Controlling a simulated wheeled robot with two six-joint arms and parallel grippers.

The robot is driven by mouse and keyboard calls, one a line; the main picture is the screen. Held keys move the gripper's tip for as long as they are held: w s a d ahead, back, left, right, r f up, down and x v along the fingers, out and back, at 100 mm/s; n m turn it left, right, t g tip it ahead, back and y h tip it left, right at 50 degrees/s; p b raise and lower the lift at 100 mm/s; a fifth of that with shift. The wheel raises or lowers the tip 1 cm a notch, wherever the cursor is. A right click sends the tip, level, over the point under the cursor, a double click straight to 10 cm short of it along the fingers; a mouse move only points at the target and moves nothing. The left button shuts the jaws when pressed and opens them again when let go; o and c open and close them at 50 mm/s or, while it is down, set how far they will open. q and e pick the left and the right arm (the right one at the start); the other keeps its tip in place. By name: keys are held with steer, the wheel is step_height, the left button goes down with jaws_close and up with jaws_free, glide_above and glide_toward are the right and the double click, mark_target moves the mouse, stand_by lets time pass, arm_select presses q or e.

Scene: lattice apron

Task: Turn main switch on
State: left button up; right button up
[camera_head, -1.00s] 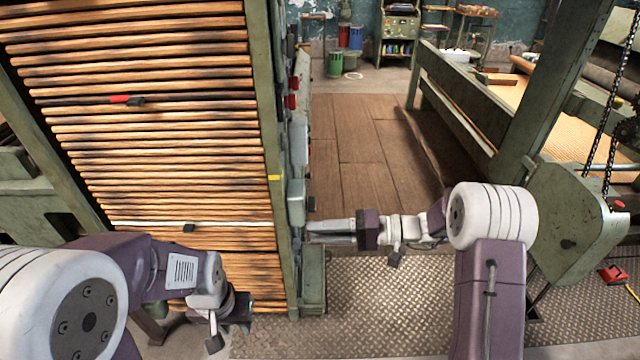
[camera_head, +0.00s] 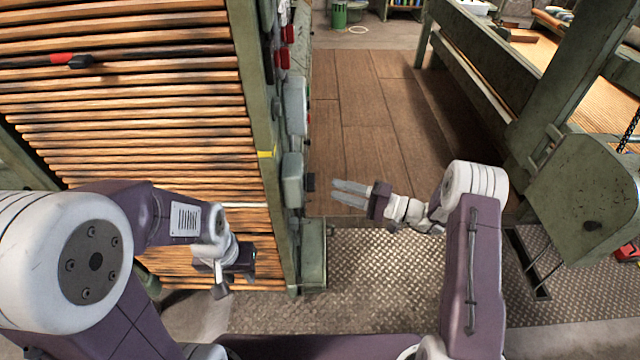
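Grey-green electrical boxes are mounted on the edge of the green post: an upper box (camera_head: 295,104) and a lower box (camera_head: 292,180). A small dark part (camera_head: 310,183) sticks out on the right of the lower box; it may be a switch handle. I cannot tell which one is the main switch or its position. My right gripper (camera_head: 348,193) is right of the lower box, apart from it, with two pale fingers spread and nothing between them. My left gripper (camera_head: 243,262) hangs low before the slatted panel; its fingers do not show clearly.
The green post (camera_head: 256,110) borders the wooden slatted panel (camera_head: 130,120). Red parts (camera_head: 284,58) sit higher on the post. A green machine frame (camera_head: 570,180) stands at right. Wooden floor (camera_head: 365,120) and a metal tread plate (camera_head: 390,270) lie open between.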

mark_target(309, 182)
steer(key=x, duration=0.6)
steer(key=shift+a, duration=0.3)
steer(key=shift+r, duration=0.1)
jaws_close()
steer(key=shift+w+r+m+g+h+p, duration=0.15)
steer(key=shift+m+g+h+p, duration=0.75)
steer(key=shift+m, duration=1.35)
steer(key=shift+w+r+m+g+h+p, duration=0.15)
steer(key=shift+m+g+p, duration=0.45)
steer(key=shift+m+g, duration=1.25)
steer(key=shift+w+r+m+g+h+p, duration=0.1)
steer(key=shift+m+g+h+p, duration=0.55)
steer(key=shift+m, duration=1.95)
